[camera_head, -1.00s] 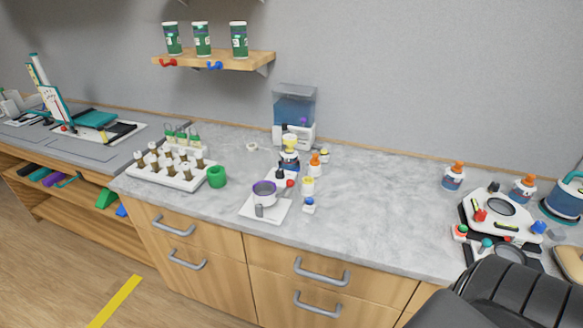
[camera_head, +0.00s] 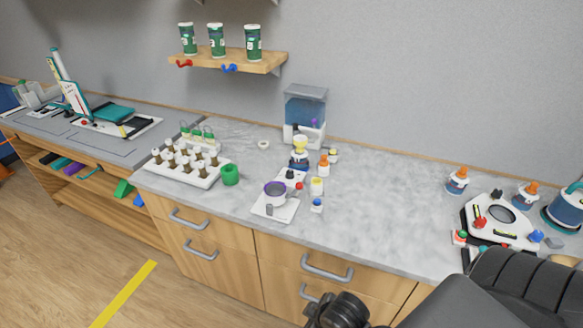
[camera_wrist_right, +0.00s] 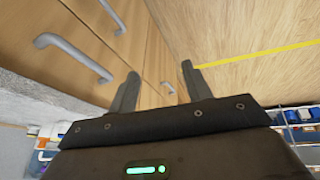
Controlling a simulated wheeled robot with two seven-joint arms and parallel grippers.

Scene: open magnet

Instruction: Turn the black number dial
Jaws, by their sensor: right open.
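I cannot make out a black number dial with certainty. A white device with a round dark plate (camera_head: 499,214) sits on the counter at the right, with a small black knob (camera_head: 496,195) at its back edge. A white stand with a purple-rimmed cup (camera_head: 275,195) is at the counter's middle front and has small dark parts too small to read. In the right wrist view my right gripper (camera_wrist_right: 160,86) is open and empty, with drawer fronts and floor beyond its fingers. In the head view my dark right arm enters at the lower right, below the counter's front. My left gripper is not in view.
The grey counter (camera_head: 380,200) is clear between the middle stand and the right-hand device. Drawer handles (camera_head: 327,267) stick out from the wooden front. A white vial rack (camera_head: 188,169), a green cup (camera_head: 230,174) and orange-capped bottles (camera_head: 458,180) stand on the counter.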

